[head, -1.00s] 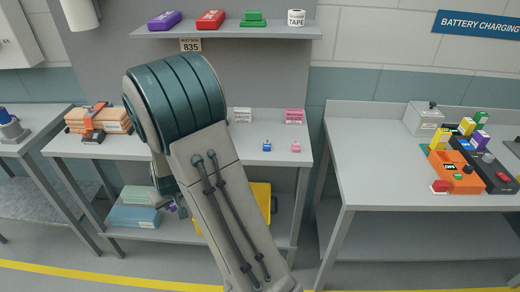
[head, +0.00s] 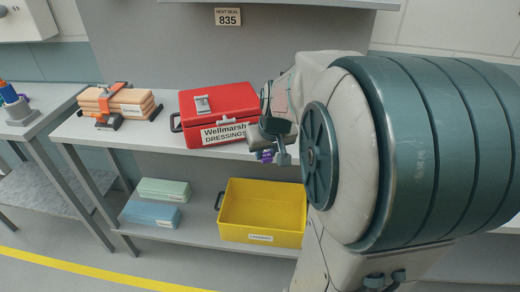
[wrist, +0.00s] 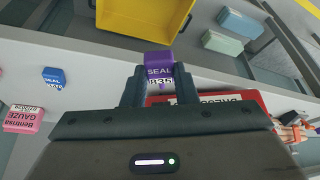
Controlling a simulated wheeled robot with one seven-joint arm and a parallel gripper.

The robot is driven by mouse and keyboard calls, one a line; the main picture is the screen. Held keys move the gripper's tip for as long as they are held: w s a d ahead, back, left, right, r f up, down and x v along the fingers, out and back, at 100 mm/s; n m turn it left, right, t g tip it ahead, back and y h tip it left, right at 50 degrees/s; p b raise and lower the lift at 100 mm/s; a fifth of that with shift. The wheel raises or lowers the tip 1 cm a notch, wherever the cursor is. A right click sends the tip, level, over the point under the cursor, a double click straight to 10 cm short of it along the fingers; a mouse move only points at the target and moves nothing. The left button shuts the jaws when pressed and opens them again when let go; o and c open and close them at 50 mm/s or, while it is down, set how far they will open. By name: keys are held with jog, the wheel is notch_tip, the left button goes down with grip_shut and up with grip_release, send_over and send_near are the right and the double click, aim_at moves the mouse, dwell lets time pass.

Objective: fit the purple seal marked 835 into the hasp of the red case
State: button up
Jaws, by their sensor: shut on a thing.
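In the wrist view the case (wrist: 262,103) is partly hidden behind my gripper. My gripper (wrist: 158,76) is shut on the purple seal (wrist: 158,62). The seal's label reads SEAL and what looks like 835, its lower part cut off between the fingers. In the head view the seal (head: 266,156) shows small below my gripper (head: 272,148), just right of the case's front and apart from the hasp.
A yellow bin (head: 262,212) and green and blue boxes (head: 164,189) are on the shelf below. A strapped orange stack (head: 118,102) stands left of the case. In the wrist view a blue seal (wrist: 54,77) and a pink gauze packet (wrist: 22,119) lie on the bench. A sign (head: 228,17) reads 835.

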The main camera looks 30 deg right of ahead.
jog(key=shift+s+d+r, duration=0.15)
jog(key=shift+d+r, duration=0.05)
dwell(0.4)
jog(key=shift+w+d, duration=0.15)
jog(key=shift+w, duration=0.75)
jog(key=shift+w+d, duration=0.2)
jog(key=shift+w, duration=0.75)
jog(key=shift+w+d, duration=0.15)
jog(key=shift+w, duration=0.75)
jog(key=shift+w+d, duration=0.15)
jog(key=shift+w, duration=0.7)
jog(key=shift+w+d, duration=0.15)
jog(key=shift+w, duration=0.7)
jog(key=o, duration=1)
